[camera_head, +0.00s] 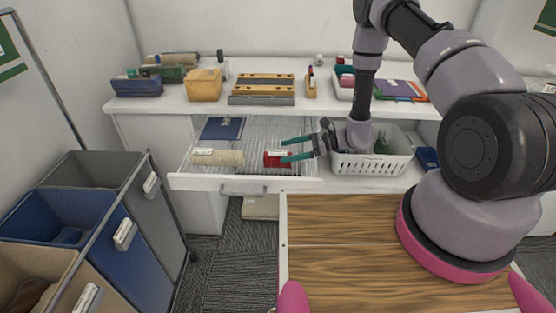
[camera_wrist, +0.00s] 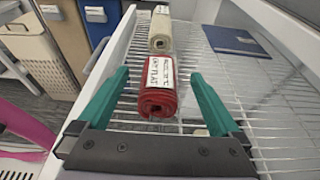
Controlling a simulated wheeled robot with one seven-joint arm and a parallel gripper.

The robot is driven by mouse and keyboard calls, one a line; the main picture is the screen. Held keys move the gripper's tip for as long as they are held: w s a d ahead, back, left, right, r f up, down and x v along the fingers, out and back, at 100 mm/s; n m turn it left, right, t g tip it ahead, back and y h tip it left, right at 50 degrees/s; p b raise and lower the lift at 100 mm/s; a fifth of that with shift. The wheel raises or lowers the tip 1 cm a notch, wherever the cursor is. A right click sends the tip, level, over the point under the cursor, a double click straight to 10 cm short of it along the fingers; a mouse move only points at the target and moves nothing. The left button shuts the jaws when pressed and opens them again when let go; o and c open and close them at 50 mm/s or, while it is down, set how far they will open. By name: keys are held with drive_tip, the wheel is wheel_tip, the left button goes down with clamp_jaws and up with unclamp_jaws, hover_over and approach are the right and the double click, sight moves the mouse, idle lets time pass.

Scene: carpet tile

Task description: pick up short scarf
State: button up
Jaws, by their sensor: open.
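A short red cloth roll (camera_head: 276,159) lies in the open wire drawer, with a white label along its top. In the wrist view the red roll (camera_wrist: 157,100) lies end-on between my fingers, its label partly reading "LAY FLAT". A longer cream roll (camera_head: 217,157) lies to its left; it shows beyond the red one in the wrist view (camera_wrist: 160,32). No label readably says "short scarf". My gripper (camera_head: 284,150) is open, its green fingers at the red roll's right end. In the wrist view the fingers (camera_wrist: 160,77) stand either side of the red roll, with gaps.
A blue flat item (camera_head: 222,128) lies at the drawer's back left. The drawer front (camera_head: 243,184) is a raised white edge. A white basket (camera_head: 370,165) stands close on the right. A wooden-topped surface (camera_head: 345,250) lies in front; bins (camera_head: 85,210) stand at left.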

sight(280, 153)
drive_tip(key=x, duration=0.4)
drive_tip(key=shift+a+f, duration=0.1)
drive_tip(key=shift+f, duration=0.15)
drive_tip(key=c, duration=1.4)
